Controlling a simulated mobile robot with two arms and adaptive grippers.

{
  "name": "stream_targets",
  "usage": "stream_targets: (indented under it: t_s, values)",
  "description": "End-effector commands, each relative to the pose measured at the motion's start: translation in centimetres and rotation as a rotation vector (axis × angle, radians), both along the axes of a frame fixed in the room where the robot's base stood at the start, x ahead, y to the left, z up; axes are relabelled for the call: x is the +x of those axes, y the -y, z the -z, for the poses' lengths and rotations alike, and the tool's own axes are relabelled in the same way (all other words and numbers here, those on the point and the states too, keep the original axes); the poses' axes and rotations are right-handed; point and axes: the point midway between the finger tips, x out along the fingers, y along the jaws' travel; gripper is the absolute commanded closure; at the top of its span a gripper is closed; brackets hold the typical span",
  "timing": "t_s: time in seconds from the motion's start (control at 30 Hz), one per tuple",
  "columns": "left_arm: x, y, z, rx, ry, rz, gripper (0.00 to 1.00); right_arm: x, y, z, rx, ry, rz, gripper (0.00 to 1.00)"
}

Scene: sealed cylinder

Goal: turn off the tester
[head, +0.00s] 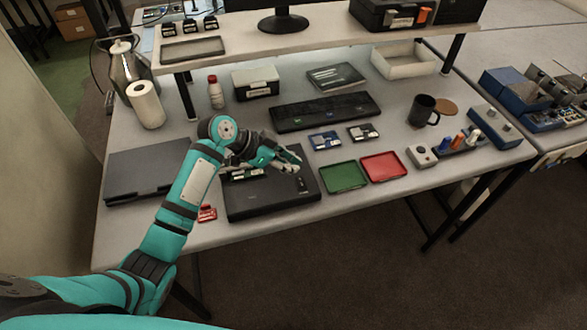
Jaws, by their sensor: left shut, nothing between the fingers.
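A flat black box (265,204), which looks like the tester, lies near the front edge of the table, left of the green tray. A small dark raised part that looks like a switch (302,184) sits on its top at the right side; its position is too small to read. My left gripper (293,160) is shut and empty, above the box's back right part, a little behind the switch-like part. My right gripper is not in view.
A green tray (343,177) and a red tray (384,167) lie right of the box. A dark laptop-like slab (145,169) is at left, with a small red item (207,213) in front. A keyboard (325,111), white bottle (215,92) and black mug (422,111) stand farther back.

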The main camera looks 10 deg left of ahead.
Motion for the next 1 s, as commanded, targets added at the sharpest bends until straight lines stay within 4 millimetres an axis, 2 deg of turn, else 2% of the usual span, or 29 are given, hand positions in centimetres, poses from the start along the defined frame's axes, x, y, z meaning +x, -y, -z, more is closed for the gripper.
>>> stream_targets:
  t_s: [0.03,0.1,0.3,0.43,0.67,1.0]
  values:
    - [-0.5,-0.6,-0.2,0.002,0.003,0.002,1.0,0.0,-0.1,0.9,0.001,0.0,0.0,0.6]
    - [-1.2,-1.3,-1.2,0.002,0.004,0.004,1.0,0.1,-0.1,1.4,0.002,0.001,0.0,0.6]
    - [-2.7,-3.2,-3.6,0.0,0.002,0.003,1.0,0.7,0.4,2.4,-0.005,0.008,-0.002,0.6]
    - [-3.3,-3.8,-4.6,-0.001,0.0,0.003,1.0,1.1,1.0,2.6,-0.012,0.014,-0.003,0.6]
    - [-3.5,-4.0,-5.0,-0.003,-0.001,0.003,1.0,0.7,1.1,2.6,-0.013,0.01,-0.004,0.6]
    - [-3.4,-4.0,-5.0,-0.003,-0.001,0.003,1.0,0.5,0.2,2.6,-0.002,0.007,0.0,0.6]
